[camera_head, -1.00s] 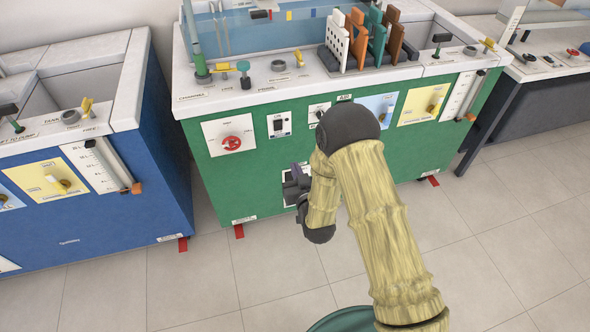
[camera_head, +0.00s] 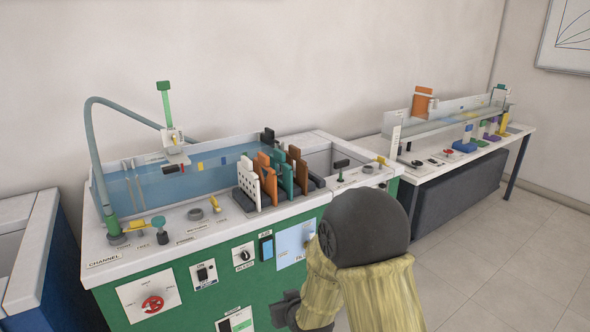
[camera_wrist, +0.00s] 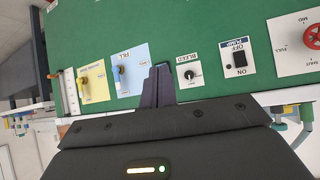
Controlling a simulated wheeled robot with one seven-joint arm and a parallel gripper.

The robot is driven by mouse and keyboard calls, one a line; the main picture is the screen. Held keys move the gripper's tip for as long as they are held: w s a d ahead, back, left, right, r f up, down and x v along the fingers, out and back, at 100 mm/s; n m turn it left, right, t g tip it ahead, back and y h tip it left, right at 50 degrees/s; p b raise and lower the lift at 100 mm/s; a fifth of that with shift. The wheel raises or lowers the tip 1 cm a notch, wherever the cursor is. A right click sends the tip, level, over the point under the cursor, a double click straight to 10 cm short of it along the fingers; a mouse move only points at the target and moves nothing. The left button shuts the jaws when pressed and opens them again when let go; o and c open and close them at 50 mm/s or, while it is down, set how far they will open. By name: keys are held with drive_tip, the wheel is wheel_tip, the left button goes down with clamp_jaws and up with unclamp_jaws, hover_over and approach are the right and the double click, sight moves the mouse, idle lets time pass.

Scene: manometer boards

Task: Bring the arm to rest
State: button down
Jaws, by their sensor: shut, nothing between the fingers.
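My arm (camera_head: 385,290), in a yellowish sleeve with a dark round joint, is folded at the lower right of the head view. My gripper (camera_head: 285,306) is partly in view in front of the green bench (camera_head: 185,279). In the wrist view my gripper (camera_wrist: 161,70) is shut and empty, its fingers pointing at the green panel. The panel carries a bleed knob (camera_wrist: 188,74), a pump switch (camera_wrist: 238,60) and a fill valve (camera_wrist: 121,72). I cannot tell how far the fingertips are from the panel.
A water channel (camera_head: 215,180) with a hose and several upright coloured plates (camera_head: 268,178) stands on the green bench. A blue bench (camera_head: 25,262) is at the left. A long table (camera_head: 505,139) stands at the right back. The floor (camera_head: 480,250) at the right is clear.

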drive_tip(key=s+d+r+m+g+h, duration=0.2)
drive_tip(key=s+d+r+g, duration=0.1)
drive_tip(key=s+d, duration=0.6)
drive_tip(key=s+d+r+m+g+h, duration=0.2)
drive_tip(key=s+d+r+g, duration=0.2)
drive_tip(key=s+d, duration=0.5)
drive_tip(key=w+p+v, duration=0.2)
drive_tip(key=p+v, duration=1.1)
drive_tip(key=w+d+r+p+v, duration=0.1)
drive_tip(key=w+p+v, duration=0.2)
drive_tip(key=p+v, duration=1)
drive_tip(key=shift+a+r+p, duration=0.3)
drive_tip(key=shift+r+p, duration=0.05)
drive_tip(key=shift+p, duration=0.25)
